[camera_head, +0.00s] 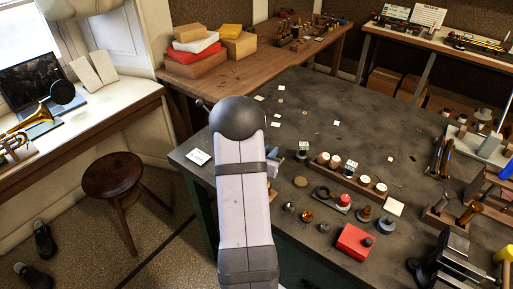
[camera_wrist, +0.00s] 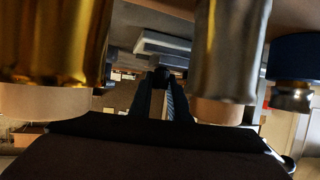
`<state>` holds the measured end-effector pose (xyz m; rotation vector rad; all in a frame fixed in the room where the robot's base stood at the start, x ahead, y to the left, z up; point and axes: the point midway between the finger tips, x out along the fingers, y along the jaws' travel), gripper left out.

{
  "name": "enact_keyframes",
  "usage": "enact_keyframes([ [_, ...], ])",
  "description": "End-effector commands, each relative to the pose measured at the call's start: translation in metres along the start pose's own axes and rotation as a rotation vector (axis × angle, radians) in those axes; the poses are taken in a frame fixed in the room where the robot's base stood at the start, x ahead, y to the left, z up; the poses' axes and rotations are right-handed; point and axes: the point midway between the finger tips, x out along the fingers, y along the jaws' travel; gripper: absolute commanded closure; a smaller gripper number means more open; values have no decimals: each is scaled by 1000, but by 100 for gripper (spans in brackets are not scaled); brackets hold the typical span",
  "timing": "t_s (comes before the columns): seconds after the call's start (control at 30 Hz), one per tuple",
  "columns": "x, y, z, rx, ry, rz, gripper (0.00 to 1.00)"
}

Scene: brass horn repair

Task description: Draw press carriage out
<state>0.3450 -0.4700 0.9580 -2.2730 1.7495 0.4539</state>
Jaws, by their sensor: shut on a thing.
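In the wrist view, the two dark fingers of my gripper (camera_wrist: 161,92) come together in the middle, shut on a small dark knob (camera_wrist: 161,74) at their tips. It is too dark and small to tell how this knob joins the press carriage. A light grey block-like part (camera_wrist: 163,45) lies beyond the fingertips. In the head view, my arm's pale link and dark round joint cover the middle of the picture and hide my gripper. I cannot make out the press carriage in that view.
In the wrist view, a brass cylinder (camera_wrist: 55,40) and a steel cylinder (camera_wrist: 232,50) stand close on either side of my fingers. In the head view, the dark bench (camera_head: 340,115) holds a red box (camera_head: 355,242), several small parts and a vise (camera_head: 445,262). A stool (camera_head: 113,176) stands left.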

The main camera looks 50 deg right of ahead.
Motion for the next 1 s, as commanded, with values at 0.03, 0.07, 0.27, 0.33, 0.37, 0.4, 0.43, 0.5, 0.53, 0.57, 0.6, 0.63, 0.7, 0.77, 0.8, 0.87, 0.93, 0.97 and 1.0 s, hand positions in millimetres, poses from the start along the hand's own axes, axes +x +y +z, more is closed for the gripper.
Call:
enact_keyframes([
  [0.03,-1,10,2,3,1,3,100],
  [0.07,-2,13,3,2,1,2,100],
  [0.27,-6,21,2,2,0,0,100],
  [0.33,-6,21,2,2,-1,1,100],
  [0.37,-6,21,3,2,-1,1,100],
  [0.4,-6,21,3,2,-1,2,100],
  [0.43,-6,22,3,3,-2,3,100],
  [0.5,-6,22,3,2,-2,3,76],
  [0.53,-6,22,3,2,-2,3,76],
  [0.57,-6,22,3,2,-2,3,76],
  [0.6,-6,21,3,2,-1,2,76],
  [0.63,-6,21,2,2,-1,2,76],
  [0.7,-5,21,2,2,-1,1,76],
  [0.77,-5,20,2,2,0,1,76],
  [0.8,-5,20,2,2,0,0,76],
  [0.87,-5,20,2,2,0,0,76],
  [0.93,-5,20,2,2,1,-1,76],
  [0.97,-5,20,2,2,1,-1,76],
  [1.0,-6,19,2,2,1,-2,76],
])
